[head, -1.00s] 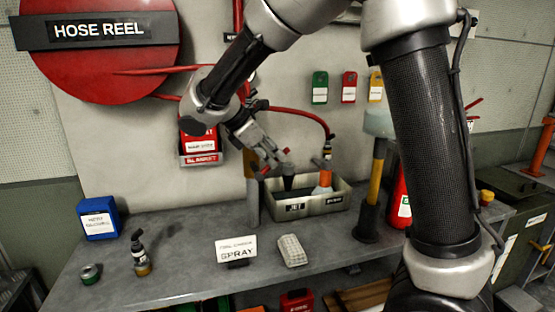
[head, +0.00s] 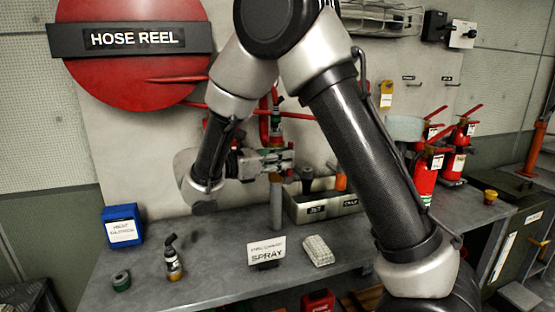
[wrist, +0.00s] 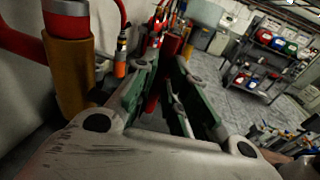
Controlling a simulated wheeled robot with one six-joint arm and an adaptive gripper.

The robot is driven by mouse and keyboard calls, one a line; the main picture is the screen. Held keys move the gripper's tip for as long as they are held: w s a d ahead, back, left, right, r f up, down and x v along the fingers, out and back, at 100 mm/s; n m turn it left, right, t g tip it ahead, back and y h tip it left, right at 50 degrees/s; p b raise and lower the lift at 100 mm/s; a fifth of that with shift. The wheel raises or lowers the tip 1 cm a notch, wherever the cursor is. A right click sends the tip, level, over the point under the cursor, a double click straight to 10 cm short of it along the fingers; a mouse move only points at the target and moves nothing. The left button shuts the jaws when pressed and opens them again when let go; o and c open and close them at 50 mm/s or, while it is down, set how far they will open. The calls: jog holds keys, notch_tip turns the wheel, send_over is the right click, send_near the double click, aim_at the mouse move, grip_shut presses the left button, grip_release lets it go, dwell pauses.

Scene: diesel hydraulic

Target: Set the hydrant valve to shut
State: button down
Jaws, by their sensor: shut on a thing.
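The hydrant pipe shows as a brass-coloured body with a red upper part (wrist: 70,60) at the left of the wrist view. In the head view its grey lower post (head: 276,207) stands at the bench's back edge, below my gripper (head: 290,161). My gripper lies level, pointing right. In the wrist view its green-padded fingers (wrist: 172,92) are shut on a narrow red piece (wrist: 151,104), apparently the valve's lever. The lever's far end and any valve markings are hidden or too small to read.
A grey tray (head: 318,218) labelled JET holds nozzles just right of the post. A SPRAY sign (head: 267,254), a white ribbed block (head: 318,251), a small nozzle (head: 174,262) and a blue box (head: 123,226) stand on the bench. Red extinguishers (head: 427,172) stand at right.

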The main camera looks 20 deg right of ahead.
jog(key=shift+a+f+h, duration=0.1)
jog(key=shift+a+h, duration=0.15)
jog(key=shift+h, duration=0.15)
jog(key=c, duration=1.5)
grip_release()
jog(key=shift+o, duration=0.2)
jog(key=shift+a, duration=0.1)
jog(key=s+a, duration=0.2)
jog(key=a, duration=0.9)
jog(key=shift+s+a, duration=0.15)
jog(key=shift+a, duration=0.2)
